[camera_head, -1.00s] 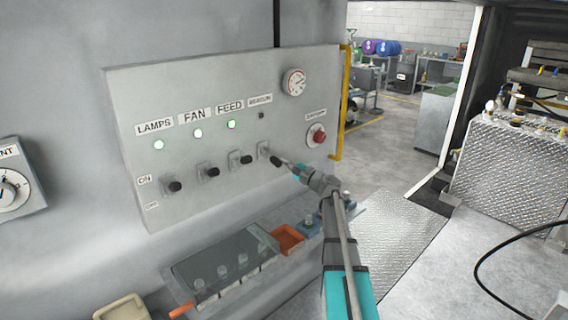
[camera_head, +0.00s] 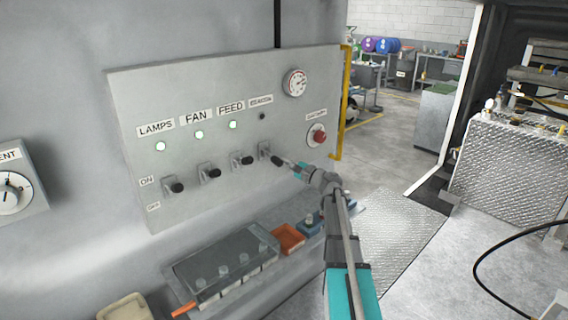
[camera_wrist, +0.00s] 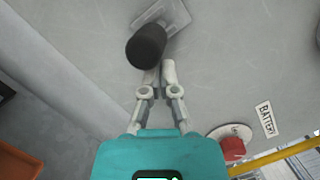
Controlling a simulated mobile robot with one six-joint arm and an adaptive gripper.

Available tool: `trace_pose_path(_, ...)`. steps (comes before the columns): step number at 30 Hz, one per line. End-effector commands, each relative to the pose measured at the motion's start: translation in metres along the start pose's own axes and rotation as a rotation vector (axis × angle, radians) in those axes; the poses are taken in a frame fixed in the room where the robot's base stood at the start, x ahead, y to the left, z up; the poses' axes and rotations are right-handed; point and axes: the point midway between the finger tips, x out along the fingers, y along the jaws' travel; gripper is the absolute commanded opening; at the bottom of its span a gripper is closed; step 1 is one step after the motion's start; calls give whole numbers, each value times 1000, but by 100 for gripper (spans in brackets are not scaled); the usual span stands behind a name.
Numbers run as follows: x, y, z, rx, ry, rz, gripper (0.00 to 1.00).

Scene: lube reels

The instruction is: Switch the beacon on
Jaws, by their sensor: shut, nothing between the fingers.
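The beacon switch (camera_head: 265,151) is the rightmost of the toggle switches on the grey panel. Its black-tipped lever slants lower from its plate than the others. The small lamp (camera_head: 262,116) under the BEACON label is dark. My gripper (camera_head: 287,162) is shut and empty, just right of the black lever tip. In the wrist view, the black lever tip (camera_wrist: 147,46) is just beyond the closed fingertips (camera_wrist: 160,72), toward the left. It is very near them; I cannot tell whether they touch.
The LAMPS, FAN and FEED switches (camera_head: 242,161) stand left, with green lamps lit above. Below are an orange bin (camera_head: 288,238) and a dark-topped box (camera_head: 222,260).

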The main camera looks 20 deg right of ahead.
Motion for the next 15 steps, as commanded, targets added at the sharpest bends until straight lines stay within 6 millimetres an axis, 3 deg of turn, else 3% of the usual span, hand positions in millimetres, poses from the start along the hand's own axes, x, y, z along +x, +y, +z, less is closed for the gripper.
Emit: trace_pose_path(15, 3, -1, 4, 7, 12, 27, 0)
